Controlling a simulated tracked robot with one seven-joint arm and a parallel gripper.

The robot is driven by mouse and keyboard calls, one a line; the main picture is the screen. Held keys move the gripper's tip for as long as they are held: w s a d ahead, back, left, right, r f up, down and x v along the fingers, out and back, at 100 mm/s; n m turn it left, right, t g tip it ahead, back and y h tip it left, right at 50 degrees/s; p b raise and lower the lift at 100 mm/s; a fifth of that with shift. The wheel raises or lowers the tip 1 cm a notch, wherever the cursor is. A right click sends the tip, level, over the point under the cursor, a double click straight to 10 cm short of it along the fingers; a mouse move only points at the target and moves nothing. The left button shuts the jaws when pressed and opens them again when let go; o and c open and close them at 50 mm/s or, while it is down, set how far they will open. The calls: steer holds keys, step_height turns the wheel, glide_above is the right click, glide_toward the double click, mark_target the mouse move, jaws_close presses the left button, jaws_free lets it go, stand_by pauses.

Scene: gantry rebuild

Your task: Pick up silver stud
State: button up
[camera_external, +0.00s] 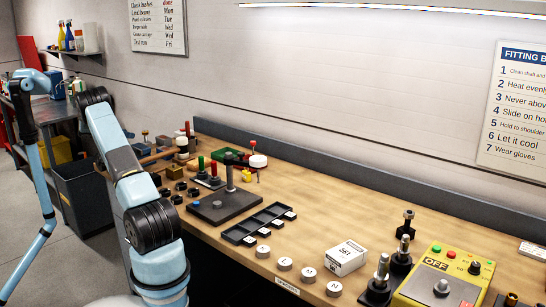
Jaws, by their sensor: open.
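The nearer silver stud (383,266) is in front and to the left of the farther one (404,244). I cannot tell which one the task names. Both stand just left of a yellow control box (440,285). My arm rises at the left of the picture, well away from both studs. Its gripper cannot be made out here; the arm's own links may hide it.
A white box (346,257) and several white round lettered pieces (333,289) lie left of the studs. A dark compartment tray (237,234) and a dark plate with a post (222,207) stand farther left. A black bolt-like piece (408,217) stands behind the studs. The bench's back middle is clear.

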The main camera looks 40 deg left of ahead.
mark_target(145, 142)
step_height(145, 142, down, 3)
steer(key=shift+f, duration=0.2)
steer(key=shift+w+f, duration=0.15)
steer(key=shift+f, duration=0.05)
steer(key=x, duration=1.3)
steer(key=shift+w, duration=0.25)
steer(key=shift+c, duration=0.2)
steer(key=c, duration=1.3)
